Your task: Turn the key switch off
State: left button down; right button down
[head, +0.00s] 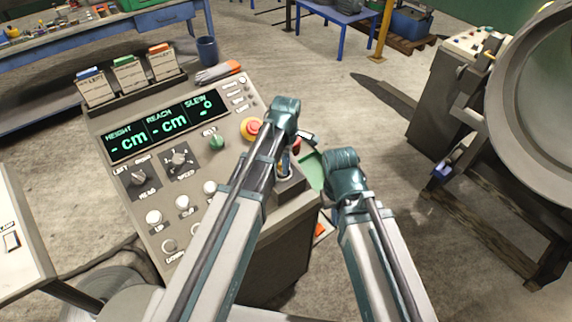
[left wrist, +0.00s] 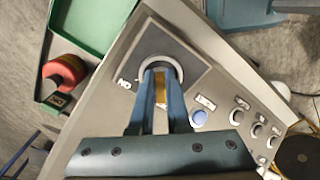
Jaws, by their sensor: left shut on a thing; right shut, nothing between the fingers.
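The key switch (left wrist: 163,72) sits on a dark square plate on the sloped console; a pale ring surrounds it and an "ON" label is beside it. My left gripper (left wrist: 161,84) is shut on its yellowish key (left wrist: 160,88), with one finger on each side. In the head view my left gripper (head: 284,170) reaches down to the console's right edge, and its arm hides much of the switch. My right gripper (head: 331,202) is shut and empty, to the right of the console and apart from it.
The console (head: 130,200) carries a lit display (head: 160,126), a red-and-yellow stop button (head: 252,128), and several knobs and buttons. A green tray (head: 312,170) lies beside its right edge. A large round machine (head: 530,110) stands at right, with open floor between.

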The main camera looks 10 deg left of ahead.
pick_arm(q)
jog(key=c, duration=0.9)
grip_release()
jog(key=shift+r, duration=0.15)
notch_tip(320, 180, up, 14)
jog(key=p, duration=1.4)
jog(key=shift+f, duration=0.25)
